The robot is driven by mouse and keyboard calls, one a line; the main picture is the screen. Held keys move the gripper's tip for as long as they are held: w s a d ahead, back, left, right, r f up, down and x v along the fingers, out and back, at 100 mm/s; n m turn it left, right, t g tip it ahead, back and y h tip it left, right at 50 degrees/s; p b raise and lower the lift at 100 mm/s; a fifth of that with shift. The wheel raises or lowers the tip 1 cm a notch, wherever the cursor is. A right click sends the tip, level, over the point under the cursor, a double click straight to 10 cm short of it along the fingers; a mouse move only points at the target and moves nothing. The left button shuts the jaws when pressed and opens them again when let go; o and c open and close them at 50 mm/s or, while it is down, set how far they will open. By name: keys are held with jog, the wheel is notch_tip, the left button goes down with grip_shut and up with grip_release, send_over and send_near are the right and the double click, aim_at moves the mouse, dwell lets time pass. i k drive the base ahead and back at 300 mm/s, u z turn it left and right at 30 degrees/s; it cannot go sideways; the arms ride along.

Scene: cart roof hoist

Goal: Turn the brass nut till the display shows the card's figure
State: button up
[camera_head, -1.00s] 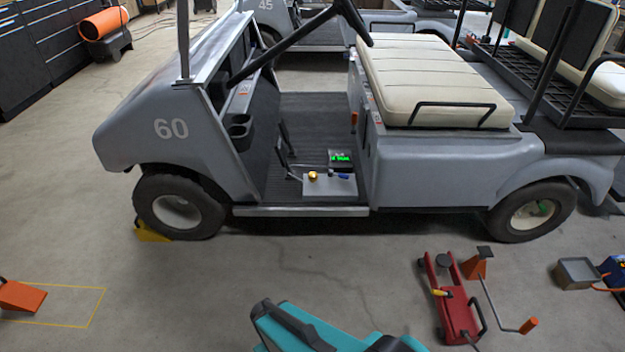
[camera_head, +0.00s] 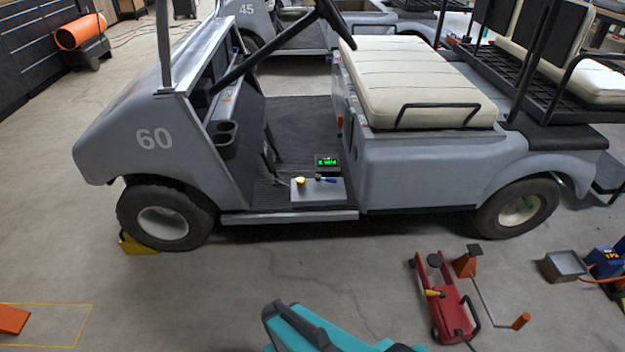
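A small brass-yellow nut (camera_head: 300,181) sits on a pale grey block (camera_head: 318,192) on the floor of the grey cart numbered 60 (camera_head: 170,140). A small black display (camera_head: 326,162) with green lit digits stands just behind the block; its figure is too small to read surely. A blue-handled tool (camera_head: 325,180) lies on the block to the right of the nut. I cannot make out the card. My gripper is not in view; the teal and dark shape at the bottom edge is part of my own body, well apart from the nut.
A red floor jack (camera_head: 440,300) and an orange stand with a crank (camera_head: 466,262) lie on the floor at front right. A yellow chock (camera_head: 137,245) is at the front wheel. The floor before the cart is mostly clear.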

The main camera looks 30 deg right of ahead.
aim_at(299, 181)
jog(key=u, duration=0.8)
jog(key=k, duration=0.15)
jog(key=z, duration=2.95)
jog(key=k, duration=1.35)
jog(key=u, duration=0.2)
jog(key=i, duration=0.4)
jog(key=u, duration=0.7)
jog(key=i, duration=0.65)
jog(key=u, duration=0.15)
